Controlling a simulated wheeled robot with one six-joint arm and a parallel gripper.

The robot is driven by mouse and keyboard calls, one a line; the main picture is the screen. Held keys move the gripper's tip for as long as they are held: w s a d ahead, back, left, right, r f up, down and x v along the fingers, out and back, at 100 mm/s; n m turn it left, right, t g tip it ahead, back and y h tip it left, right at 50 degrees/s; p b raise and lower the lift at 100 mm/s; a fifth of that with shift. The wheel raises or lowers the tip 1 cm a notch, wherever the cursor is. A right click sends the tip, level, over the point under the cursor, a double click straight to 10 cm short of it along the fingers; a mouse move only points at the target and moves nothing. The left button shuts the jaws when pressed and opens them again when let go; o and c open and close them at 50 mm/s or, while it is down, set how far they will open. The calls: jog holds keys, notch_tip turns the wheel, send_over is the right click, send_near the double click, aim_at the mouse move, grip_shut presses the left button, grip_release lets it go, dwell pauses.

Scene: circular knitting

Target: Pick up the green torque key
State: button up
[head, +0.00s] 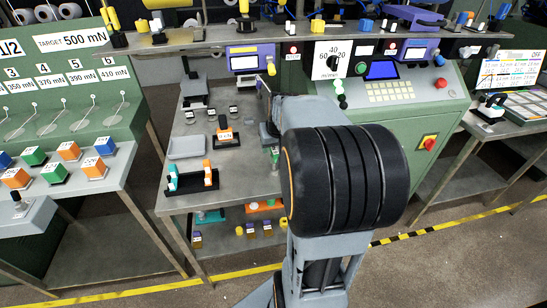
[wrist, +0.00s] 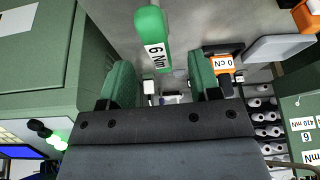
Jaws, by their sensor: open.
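The green torque key (wrist: 152,38), with a white "6 N m" label, stands out clearly in the wrist view at top centre. Its labelled end lies between and just beyond the tips of my two green-padded fingers, with space on both sides. My gripper (wrist: 158,68) is open and empty. In the head view the green key (head: 275,155) shows as a small patch at the right of the steel bench, beside my arm. Most of my gripper is hidden behind my black wrist there.
A green machine console (head: 400,95) stands close on the right.

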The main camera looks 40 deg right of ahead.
aim_at(274, 148)
jog(key=shift+x, duration=2.75)
jog(key=shift+s, duration=0.1)
grip_shut()
jog(key=shift+r, duration=0.15)
jog(key=shift+r, duration=0.6)
jog(key=s+d+r, duration=0.5)
jog(key=s+r, duration=0.6)
jog(key=s, duration=0.2)
jog(key=shift+d+r, duration=0.2)
jog(key=shift+r, duration=0.05)
